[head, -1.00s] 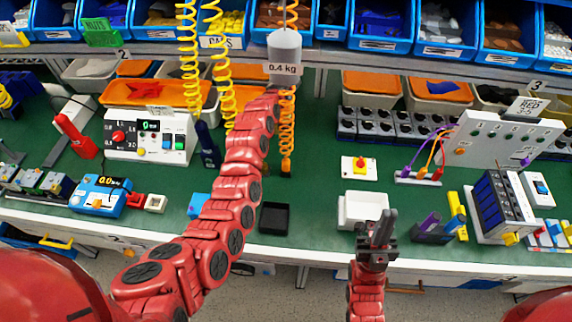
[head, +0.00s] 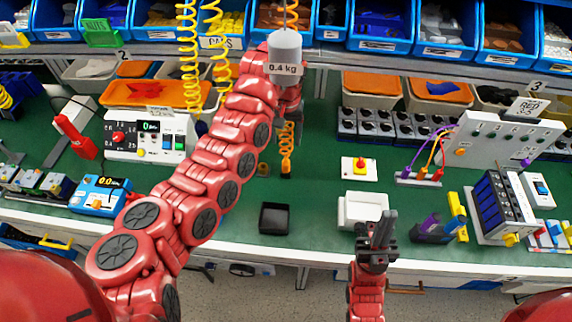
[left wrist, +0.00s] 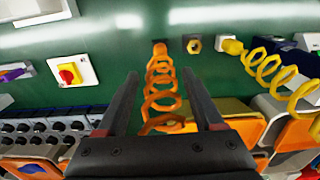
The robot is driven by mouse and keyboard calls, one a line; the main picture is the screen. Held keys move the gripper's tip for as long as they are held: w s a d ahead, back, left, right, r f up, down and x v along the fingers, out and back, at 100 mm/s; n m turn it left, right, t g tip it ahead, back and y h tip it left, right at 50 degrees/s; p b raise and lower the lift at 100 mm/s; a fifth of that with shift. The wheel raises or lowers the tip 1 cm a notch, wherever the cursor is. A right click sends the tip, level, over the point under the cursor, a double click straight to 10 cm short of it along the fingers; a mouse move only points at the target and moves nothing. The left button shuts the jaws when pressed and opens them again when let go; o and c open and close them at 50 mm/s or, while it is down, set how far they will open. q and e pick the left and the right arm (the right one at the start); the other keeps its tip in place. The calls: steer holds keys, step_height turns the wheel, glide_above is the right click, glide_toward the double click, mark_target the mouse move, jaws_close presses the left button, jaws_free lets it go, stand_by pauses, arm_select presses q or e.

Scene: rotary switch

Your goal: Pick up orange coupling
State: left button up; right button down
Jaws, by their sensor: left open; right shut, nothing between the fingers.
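The orange coupling (head: 286,169) hangs at the lower end of an orange coiled hose (head: 286,148), over the green bench top. In the left wrist view the coupling (left wrist: 160,48) sits just past my fingertips, with the orange coils running back between the fingers. My left gripper (head: 288,132) is open around the hose, above the coupling; its spread fingers show clearly in the left wrist view (left wrist: 159,76). I cannot tell whether either finger touches the coils. My right gripper (head: 383,226) is shut and empty near the bench's front edge.
A grey 0.4 kg weight (head: 285,54) hangs above my left gripper. A yellow coiled hose (left wrist: 267,66) and a brass fitting (left wrist: 194,45) are beside the coupling. Full bins line the back.

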mark_target(286, 159)
arm_select(q)
step_height(286, 159, down, 8)
steer(key=shift+r+b, duration=0.1)
steer(key=shift+b, duration=0.95)
steer(key=shift+f+p, duration=0.3)
steer(key=shift+f, duration=0.45)
steer(key=shift+w+f+p, duration=0.1)
steer(key=shift+f+p, duration=0.25)
steer(key=shift+p, duration=0.05)
steer(key=shift+f+p, duration=0.35)
steer(key=shift+f, duration=1.15)
steer(key=shift+w, duration=0.1)
jaws_close()
